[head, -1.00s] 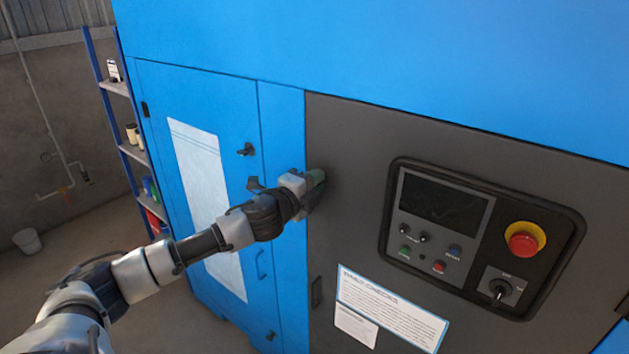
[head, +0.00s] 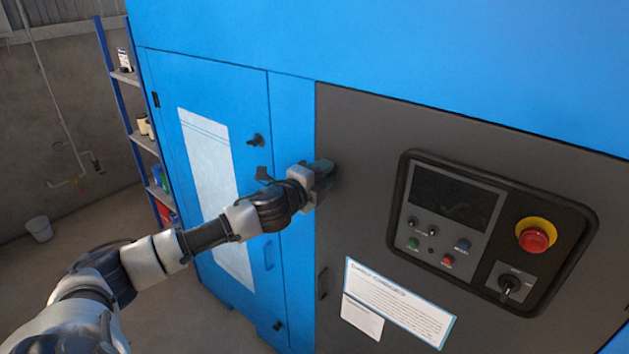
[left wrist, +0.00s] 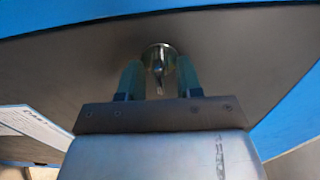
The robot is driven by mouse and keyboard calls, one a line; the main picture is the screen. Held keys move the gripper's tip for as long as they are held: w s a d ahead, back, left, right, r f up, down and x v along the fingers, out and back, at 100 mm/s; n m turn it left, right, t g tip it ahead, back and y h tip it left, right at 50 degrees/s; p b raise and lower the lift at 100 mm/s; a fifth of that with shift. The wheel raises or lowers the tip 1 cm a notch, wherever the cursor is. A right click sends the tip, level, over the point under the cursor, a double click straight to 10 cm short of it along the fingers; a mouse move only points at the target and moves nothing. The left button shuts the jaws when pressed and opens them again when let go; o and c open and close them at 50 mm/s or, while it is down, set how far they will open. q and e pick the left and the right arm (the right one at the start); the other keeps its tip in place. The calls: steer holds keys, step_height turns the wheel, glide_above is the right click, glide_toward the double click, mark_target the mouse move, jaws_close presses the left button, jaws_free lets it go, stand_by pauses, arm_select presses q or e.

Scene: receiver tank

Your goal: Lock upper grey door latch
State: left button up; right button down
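The grey door (head: 390,130) is the dark panel on the right of the blue cabinet. In the left wrist view its upper latch (left wrist: 158,56) is a round metal piece with a small tab pointing toward my gripper. My left gripper (left wrist: 159,76) is open, with one green finger on each side of the tab; I see gaps, and cannot tell whether either finger touches it. In the head view my left gripper (head: 323,174) is at the door's upper left edge and hides the latch. My right gripper is in neither view.
A control panel (head: 480,235) with a red emergency button (head: 533,239) is on the grey door, right of my gripper. A black handle (head: 257,140) sticks out of the blue door (head: 200,90). A shelf (head: 122,78) and bucket (head: 39,229) are farther left.

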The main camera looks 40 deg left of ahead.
arm_select(q)
steer(key=s+b, duration=0.5)
steer(key=s, duration=0.5)
steer(key=shift+s+a+b, duration=0.25)
steer(key=shift+a+b, duration=0.05)
steer(key=shift+a, duration=0.1)
steer(key=shift+f, duration=0.1)
